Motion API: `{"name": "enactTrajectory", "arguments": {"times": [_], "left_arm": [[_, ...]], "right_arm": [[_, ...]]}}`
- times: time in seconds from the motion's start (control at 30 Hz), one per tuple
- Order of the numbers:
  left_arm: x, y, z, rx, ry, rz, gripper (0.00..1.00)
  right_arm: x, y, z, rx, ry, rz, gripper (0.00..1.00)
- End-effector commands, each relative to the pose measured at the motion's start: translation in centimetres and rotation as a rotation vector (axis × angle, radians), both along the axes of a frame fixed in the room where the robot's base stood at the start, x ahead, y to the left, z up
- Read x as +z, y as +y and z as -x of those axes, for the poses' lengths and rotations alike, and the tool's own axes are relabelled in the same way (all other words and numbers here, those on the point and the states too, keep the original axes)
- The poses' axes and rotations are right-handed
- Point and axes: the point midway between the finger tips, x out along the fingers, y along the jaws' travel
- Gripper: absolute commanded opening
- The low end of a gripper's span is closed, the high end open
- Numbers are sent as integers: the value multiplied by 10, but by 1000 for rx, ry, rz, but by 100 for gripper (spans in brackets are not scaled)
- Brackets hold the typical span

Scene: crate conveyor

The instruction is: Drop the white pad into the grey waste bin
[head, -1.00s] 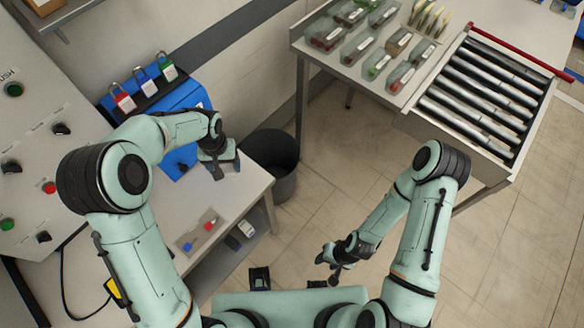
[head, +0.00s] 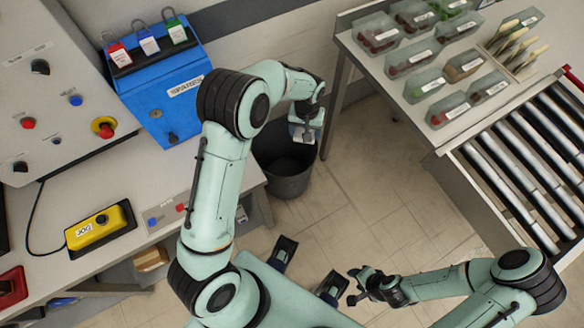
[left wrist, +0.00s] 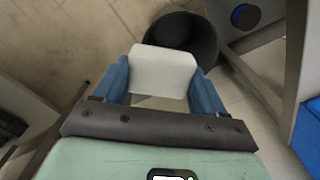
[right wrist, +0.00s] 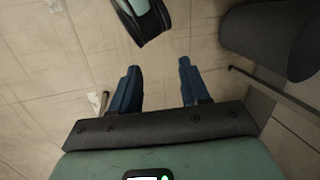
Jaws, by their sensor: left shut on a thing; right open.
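The white pad (left wrist: 162,72) is held between the blue fingers of my left gripper (left wrist: 163,84) in the left wrist view. The grey waste bin (head: 289,187) stands on the floor beside the table, and my left gripper (head: 305,132) is above its back part in the head view. The bin's dark mouth also shows behind the pad's upper edge in the left wrist view (left wrist: 190,36). The pad is above the bin, not touching it as far as I can see. My right gripper (head: 358,288) is open and empty over the floor, low in the head view.
The blue padlock box (head: 160,95) and a yellow control box (head: 100,228) are on the left table. At right are a table with several clear bins (head: 408,60) and a roller conveyor (head: 520,150). Tiled floor (head: 370,200) is free between them.

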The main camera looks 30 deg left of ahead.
Motion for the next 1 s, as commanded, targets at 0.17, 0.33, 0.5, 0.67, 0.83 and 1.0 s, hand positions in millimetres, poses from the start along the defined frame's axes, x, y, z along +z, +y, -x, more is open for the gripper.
{"name": "enactTrajectory", "arguments": {"times": [0.17,0.33,0.5,0.67,0.83,1.0], "left_arm": [[-84,54,-16,270,2,-4,47],[-147,100,-34,491,2,-4,47],[-193,134,-49,646,0,-3,47],[-211,150,-57,720,-1,-1,47],[-215,154,-58,741,-3,2,47],[-225,154,-58,740,-1,1,47]], "right_arm": [[-72,-13,-15,-32,-70,36,46],[-125,-25,-38,-60,-131,69,46],[-165,-34,-58,-81,-179,95,46],[-181,-39,-69,-91,-204,108,46],[-185,-41,-69,-94,-205,112,46],[-193,-43,-61,-95,-177,112,46]]}}
